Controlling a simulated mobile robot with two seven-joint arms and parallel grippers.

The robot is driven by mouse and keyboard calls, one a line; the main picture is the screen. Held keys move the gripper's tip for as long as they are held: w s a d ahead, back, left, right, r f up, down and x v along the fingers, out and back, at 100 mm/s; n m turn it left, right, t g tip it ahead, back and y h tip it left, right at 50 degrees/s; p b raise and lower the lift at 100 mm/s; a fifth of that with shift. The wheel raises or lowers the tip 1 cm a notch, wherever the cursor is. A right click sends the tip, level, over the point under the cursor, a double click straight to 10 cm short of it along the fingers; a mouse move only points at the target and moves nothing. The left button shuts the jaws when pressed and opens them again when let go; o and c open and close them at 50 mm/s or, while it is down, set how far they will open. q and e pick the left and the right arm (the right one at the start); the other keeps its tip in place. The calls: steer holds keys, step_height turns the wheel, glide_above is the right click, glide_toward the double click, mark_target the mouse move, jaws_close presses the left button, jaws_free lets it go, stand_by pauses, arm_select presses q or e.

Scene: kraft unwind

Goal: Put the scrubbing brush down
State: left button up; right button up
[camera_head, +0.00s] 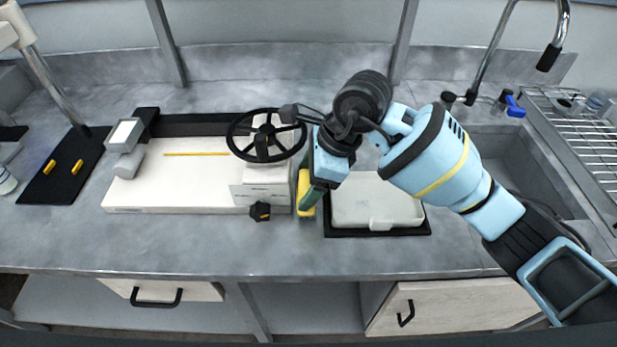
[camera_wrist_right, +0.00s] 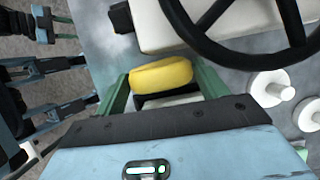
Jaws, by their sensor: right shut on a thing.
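The scrubbing brush shows as a yellow block (camera_head: 304,191) in the head view, between the white machine and the shallow white tray (camera_head: 375,222). My right gripper (camera_head: 311,193) is shut on it from above, with green fingers at its sides. In the right wrist view the yellow block (camera_wrist_right: 160,74) sits between the two green fingers, with a pale part below it. I cannot tell whether the brush touches the counter. My left gripper is outside the head view; a small blue gripper with green tips (camera_wrist_right: 54,24) shows at the right wrist view's upper left, its opening unclear.
The white machine (camera_head: 190,180) with a black handwheel (camera_head: 266,136) stands close left of my right gripper. A black knob (camera_head: 260,211) is at its front. The sink (camera_head: 510,160) and wire rack (camera_head: 585,130) are right. The front counter strip (camera_head: 200,245) is clear.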

steer(key=shift+w+f, duration=0.45)
steer(key=shift+w, duration=0.15)
steer(key=shift+f, duration=0.25)
steer(key=shift+f, duration=0.1)
steer(key=o, duration=0.9)
steer(key=shift+o, duration=0.2)
steer(key=v, duration=1.2)
